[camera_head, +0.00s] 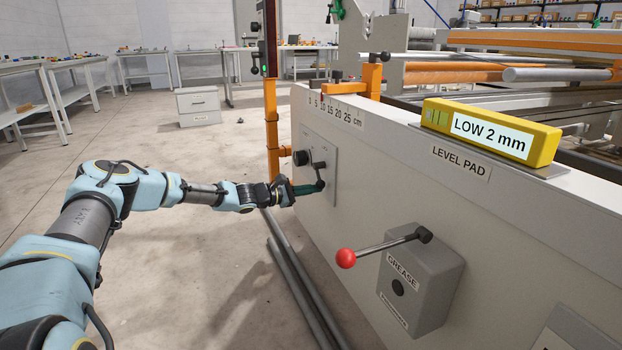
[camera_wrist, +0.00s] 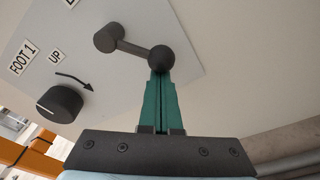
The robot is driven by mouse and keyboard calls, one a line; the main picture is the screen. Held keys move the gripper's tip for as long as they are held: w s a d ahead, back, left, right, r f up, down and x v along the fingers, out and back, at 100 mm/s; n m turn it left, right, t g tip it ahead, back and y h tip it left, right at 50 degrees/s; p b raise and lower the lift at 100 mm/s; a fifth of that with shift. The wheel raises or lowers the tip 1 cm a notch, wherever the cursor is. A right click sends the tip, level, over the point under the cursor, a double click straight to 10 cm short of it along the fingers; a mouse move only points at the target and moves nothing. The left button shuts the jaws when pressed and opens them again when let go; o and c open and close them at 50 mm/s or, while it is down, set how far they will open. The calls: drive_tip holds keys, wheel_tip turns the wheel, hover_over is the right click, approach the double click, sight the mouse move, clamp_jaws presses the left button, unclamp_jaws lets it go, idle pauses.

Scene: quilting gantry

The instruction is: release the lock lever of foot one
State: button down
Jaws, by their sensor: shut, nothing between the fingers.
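The foot one plate (camera_wrist: 190,25) carries the labels FOOT 1 and UP in the wrist view. Its dark lever (camera_wrist: 134,47) runs from a round hub at upper left to a ball at lower right. In the head view the lever (camera_head: 319,176) hangs down from its hub on the plate (camera_head: 328,146). My gripper (camera_wrist: 160,78) has its green fingers closed together, with nothing between them. The fingertips are right at the underside of the ball; whether they touch it, I cannot tell. My gripper (camera_head: 318,187) also shows at the lever's lower end in the head view.
A black knob (camera_wrist: 60,103) with a white mark sits beside the lever, under a curved arrow. The grease box (camera_head: 420,285) with a red-balled handle (camera_head: 346,258) juts out nearer. A yellow level (camera_head: 490,131) reads LOW 2 mm. Long rails (camera_head: 300,285) lie on the floor below.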

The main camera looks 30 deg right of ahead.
sight(319, 186)
drive_tip(key=n+p, duration=0.1)
drive_tip(key=s+r+n+p, duration=0.1)
drive_tip(key=p, duration=0.1)
drive_tip(key=s+r+n+p, duration=0.1)
drive_tip(key=n, duration=0.1)
drive_tip(key=shift+s+a+g, duration=0.1)
drive_tip(key=shift+s+g, duration=0.15)
drive_tip(key=shift+g, duration=0.15)
drive_tip(key=n+p, duration=0.1)
drive_tip(key=s+r+n+p, duration=0.1)
drive_tip(key=n+p, duration=0.1)
drive_tip(key=shift+s+a+r+n+g, duration=0.1)
drive_tip(key=shift+s+r+n+g, duration=0.15)
drive_tip(key=shift+r+n+g, duration=0.15)
drive_tip(key=shift+s+r, duration=0.1)
drive_tip(key=shift+r, duration=0.05)
drive_tip(key=shift+r+p, duration=0.1)
drive_tip(key=shift+p, duration=0.25)
drive_tip(key=shift+s, duration=0.1)
drive_tip(key=f, duration=0.1)
drive_tip(key=f+b, duration=0.2)
drive_tip(key=shift+s+d+f, duration=0.2)
drive_tip(key=shift+s+f, duration=0.1)
drive_tip(key=shift+w+a+f, duration=0.1)
drive_tip(key=shift+a+f, duration=0.1)
drive_tip(key=shift+f, duration=0.1)
drive_tip(key=w+a+r+p, duration=0.1)
drive_tip(key=a, duration=0.8)
drive_tip(key=shift+r, duration=0.35)
drive_tip(key=shift+a, duration=0.1)
